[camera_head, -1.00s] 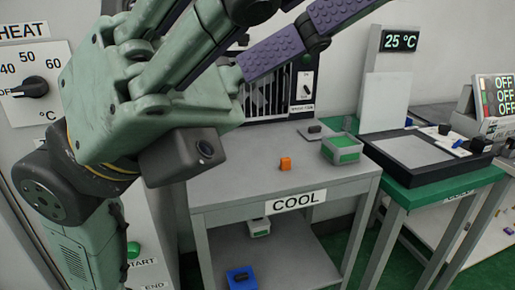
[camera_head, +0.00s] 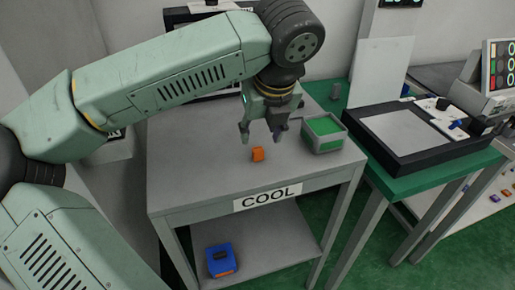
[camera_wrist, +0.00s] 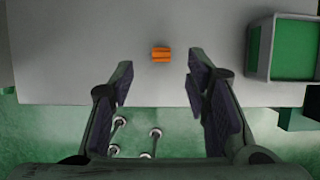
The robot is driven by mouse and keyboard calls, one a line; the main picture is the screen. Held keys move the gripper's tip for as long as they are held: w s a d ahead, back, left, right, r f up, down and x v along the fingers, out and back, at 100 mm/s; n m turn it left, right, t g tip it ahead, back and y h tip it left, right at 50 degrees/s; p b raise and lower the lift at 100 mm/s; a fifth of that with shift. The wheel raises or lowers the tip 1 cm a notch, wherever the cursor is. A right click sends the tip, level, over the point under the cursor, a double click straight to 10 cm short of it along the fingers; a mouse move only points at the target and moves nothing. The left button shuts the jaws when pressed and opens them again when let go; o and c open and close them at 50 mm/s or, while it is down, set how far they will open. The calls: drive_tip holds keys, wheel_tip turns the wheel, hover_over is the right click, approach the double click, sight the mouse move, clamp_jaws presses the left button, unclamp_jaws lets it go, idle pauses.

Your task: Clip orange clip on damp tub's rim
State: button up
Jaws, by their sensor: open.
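The orange clip (camera_head: 257,154) lies on the grey table marked COOL, near the middle of its top. In the wrist view the orange clip (camera_wrist: 161,54) shows ahead of the fingertips, roughly centred between them. A grey tub (camera_head: 329,147) with green inside stands on the same table, right of the clip; I cannot tell whether it is damp. It also shows at the upper right of the wrist view as a grey-rimmed tub (camera_wrist: 256,50), partly cut off. My gripper (camera_head: 261,137) is open, empty and pointing down above the table by the clip. Its fingers (camera_wrist: 159,72) are spread wide.
A blue object (camera_head: 221,260) with a dark top sits on the lower shelf. A green table (camera_head: 408,184) with a black-framed plate stands to the right, with a gap between. The COOL tabletop (camera_head: 190,185) is clear left of the clip.

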sight(258, 149)
drive_tip(key=shift+p+x, duration=1.05)
drive_tip(key=shift+x, duration=2.2)
drive_tip(key=shift+s+d, duration=0.15)
drive_tip(key=c, duration=0.8)
